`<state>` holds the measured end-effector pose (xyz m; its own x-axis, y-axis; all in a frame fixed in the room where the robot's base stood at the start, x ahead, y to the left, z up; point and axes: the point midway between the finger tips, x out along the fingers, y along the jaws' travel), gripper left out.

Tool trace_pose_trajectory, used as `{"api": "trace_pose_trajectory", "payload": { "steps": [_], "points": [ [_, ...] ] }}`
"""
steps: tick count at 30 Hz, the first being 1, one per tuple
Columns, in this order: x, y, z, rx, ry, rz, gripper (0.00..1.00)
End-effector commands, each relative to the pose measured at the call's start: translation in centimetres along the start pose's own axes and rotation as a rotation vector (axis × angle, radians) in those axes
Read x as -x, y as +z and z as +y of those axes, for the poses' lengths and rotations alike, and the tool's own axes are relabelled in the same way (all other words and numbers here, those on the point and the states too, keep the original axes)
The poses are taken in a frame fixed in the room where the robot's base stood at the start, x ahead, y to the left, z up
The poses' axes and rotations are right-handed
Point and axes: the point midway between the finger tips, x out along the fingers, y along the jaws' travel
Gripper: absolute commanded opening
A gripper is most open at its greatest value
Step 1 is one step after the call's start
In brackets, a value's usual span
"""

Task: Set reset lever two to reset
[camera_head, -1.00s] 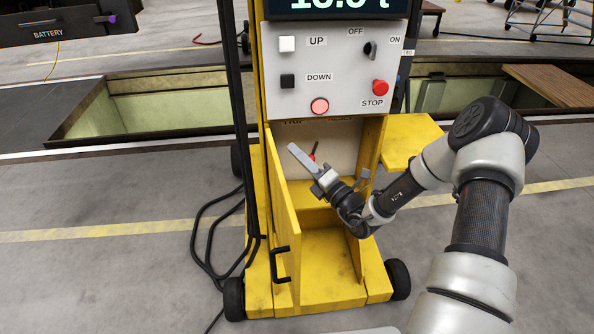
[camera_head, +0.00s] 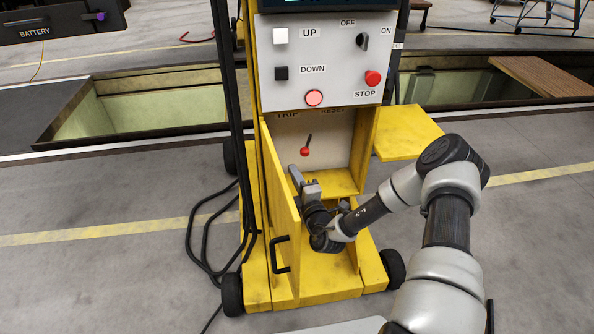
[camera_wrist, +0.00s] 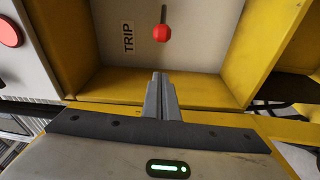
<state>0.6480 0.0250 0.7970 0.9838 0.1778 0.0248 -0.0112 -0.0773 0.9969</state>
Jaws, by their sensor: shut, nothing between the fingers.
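The reset lever (camera_head: 307,147) is a dark stem with a red knob on the pale panel inside the open yellow compartment. Its knob hangs low and to the left, beneath the TRIP label. In the wrist view the red knob (camera_wrist: 162,33) is beside the TRIP label (camera_wrist: 128,37). My gripper (camera_head: 295,174) is shut and empty, just below the knob and apart from it. In the wrist view its closed fingers (camera_wrist: 160,90) point toward the knob with a gap between. No lever number is readable.
The yellow door (camera_head: 279,212) stands open at left of my gripper, close to it. Above is the control panel (camera_head: 320,65) with UP, DOWN, STOP and a lit red button. The RESET label (camera_head: 333,110) is right of TRIP. Compartment walls bound both sides.

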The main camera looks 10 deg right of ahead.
Motion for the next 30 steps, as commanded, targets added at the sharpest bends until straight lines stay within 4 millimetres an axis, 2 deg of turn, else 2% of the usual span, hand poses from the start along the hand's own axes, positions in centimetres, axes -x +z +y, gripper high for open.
{"api": "trace_pose_trajectory", "payload": {
  "steps": [9,12,15,19,30],
  "points": [
    [-6.9,-0.1,-0.1,0.004,0.004,0.001,0.00],
    [-8.5,0.2,0.0,0.003,0.003,0.000,0.00],
    [-7.5,2.0,0.0,0.002,0.000,-0.002,0.00],
    [-7.1,3.2,0.1,0.001,0.002,-0.001,0.00],
    [-6.8,3.8,0.1,-0.001,0.001,0.000,0.00]
  ]
}}
